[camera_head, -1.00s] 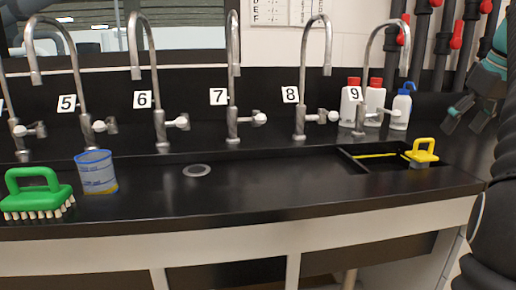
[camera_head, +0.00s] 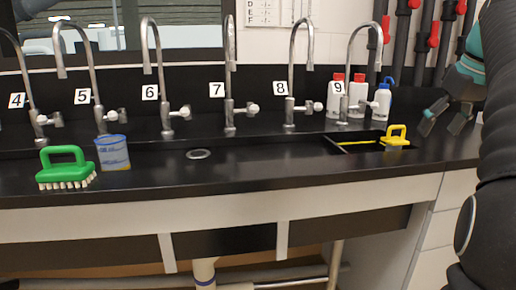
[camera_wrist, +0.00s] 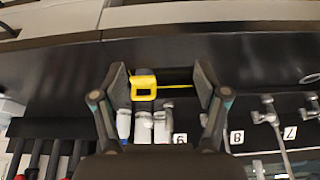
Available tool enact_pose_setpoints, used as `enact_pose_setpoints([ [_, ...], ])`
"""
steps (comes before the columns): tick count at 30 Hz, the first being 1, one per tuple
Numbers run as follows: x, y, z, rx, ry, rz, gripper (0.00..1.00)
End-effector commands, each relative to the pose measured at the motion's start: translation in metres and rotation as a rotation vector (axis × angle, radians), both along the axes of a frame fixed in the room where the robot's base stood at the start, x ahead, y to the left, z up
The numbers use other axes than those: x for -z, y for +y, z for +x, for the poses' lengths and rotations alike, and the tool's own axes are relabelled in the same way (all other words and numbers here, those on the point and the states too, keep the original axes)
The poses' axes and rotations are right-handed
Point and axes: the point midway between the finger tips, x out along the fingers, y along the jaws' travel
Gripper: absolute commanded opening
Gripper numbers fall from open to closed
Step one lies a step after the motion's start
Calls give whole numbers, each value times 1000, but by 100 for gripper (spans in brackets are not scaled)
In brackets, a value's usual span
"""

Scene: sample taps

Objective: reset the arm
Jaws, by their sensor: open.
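My gripper (camera_head: 447,116) is at the right in the head view, above the right end of the black counter (camera_head: 250,172). In the wrist view my gripper (camera_wrist: 161,78) has its two fingers spread wide with nothing held between them. A yellow-handled brush (camera_head: 396,137) sits at the sink recess, left of and lower than my gripper. It also shows between the fingers in the wrist view (camera_wrist: 144,84), apart from them.
Numbered taps (camera_head: 291,75) line the counter's back. Bottles with red and blue caps (camera_head: 358,97) stand near tap 9. A green brush (camera_head: 65,170) and a blue-clear beaker (camera_head: 113,153) stand at the left. The counter's middle is clear around a round drain (camera_head: 198,154).

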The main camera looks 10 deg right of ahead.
Motion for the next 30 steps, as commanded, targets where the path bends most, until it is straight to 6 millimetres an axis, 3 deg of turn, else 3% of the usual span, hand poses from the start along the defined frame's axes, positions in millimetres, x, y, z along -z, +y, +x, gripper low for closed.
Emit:
enact_pose_setpoints([
  [8,19,55,-3,23,-3,2,73],
  [14,55,120,-21,46,-9,-1,73],
  [21,119,191,-64,65,-29,-7,73],
  [30,222,254,-133,60,-69,-8,73],
])
